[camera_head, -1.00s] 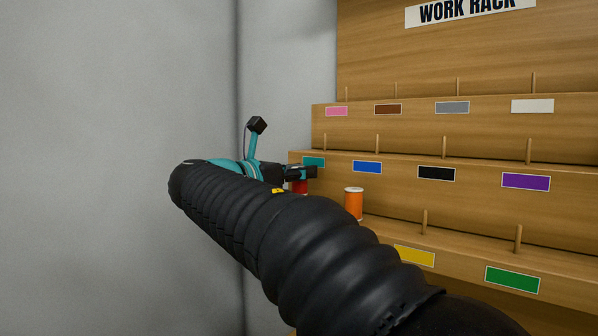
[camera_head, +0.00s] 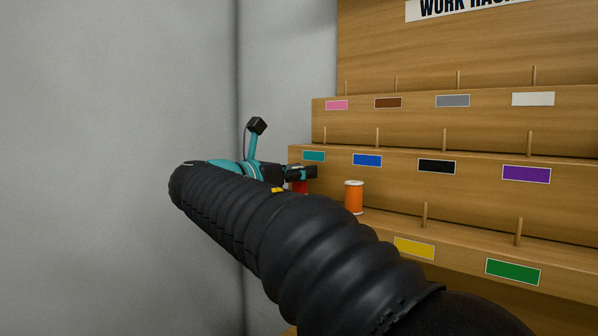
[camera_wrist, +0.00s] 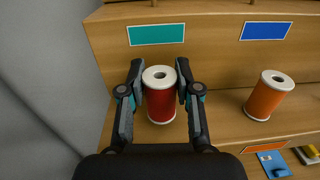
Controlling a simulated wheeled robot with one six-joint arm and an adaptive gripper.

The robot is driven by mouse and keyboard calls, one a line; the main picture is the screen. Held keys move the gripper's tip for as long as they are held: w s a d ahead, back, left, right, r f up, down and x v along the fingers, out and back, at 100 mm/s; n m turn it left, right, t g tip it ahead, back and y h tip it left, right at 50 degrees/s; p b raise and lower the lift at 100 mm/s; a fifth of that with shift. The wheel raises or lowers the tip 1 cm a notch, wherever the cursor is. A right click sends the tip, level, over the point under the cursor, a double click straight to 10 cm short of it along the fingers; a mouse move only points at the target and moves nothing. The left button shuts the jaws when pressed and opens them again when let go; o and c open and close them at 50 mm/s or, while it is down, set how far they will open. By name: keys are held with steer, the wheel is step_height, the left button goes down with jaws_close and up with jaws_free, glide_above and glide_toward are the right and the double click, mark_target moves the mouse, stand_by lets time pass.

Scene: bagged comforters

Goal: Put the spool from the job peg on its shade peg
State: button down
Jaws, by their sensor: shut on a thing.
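The red spool (camera_wrist: 165,102) with pale ends stands upright between the two fingers of my gripper (camera_wrist: 160,88) in the wrist view. The fingers are shut on its sides near the top. In the head view only a bit of the red spool (camera_head: 299,187) shows below my gripper (camera_head: 308,173). It is at the left end of the rack's lowest visible step, below the teal label (camera_wrist: 156,34). No peg shows through its top hole. I cannot tell whether its base touches the step. Any label below it is hidden by my gripper and arm.
An orange spool (camera_head: 354,198) stands to the right on the same step, above an orange label (camera_wrist: 264,147). Empty pegs rise from the steps, with yellow (camera_head: 414,248) and green (camera_head: 512,272) labels further right. A grey wall (camera_head: 120,100) is close on the left.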

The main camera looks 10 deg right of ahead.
steer(key=shift+f+b, duration=0.3)
steer(key=shift+f, duration=0.3)
stand_by(0.3)
steer(key=c, duration=0.7)
jaws_free()
steer(key=o, duration=0.6)
steer(key=s+a+p, duration=0.1)
steer(key=a+r+p, duration=0.1)
steer(key=s+a+r+p, duration=0.1)
steer(key=a, duration=0.1)
steer(key=shift+s+a, duration=0.1)
steer(key=shift+s, duration=0.25)
stand_by(0.4)
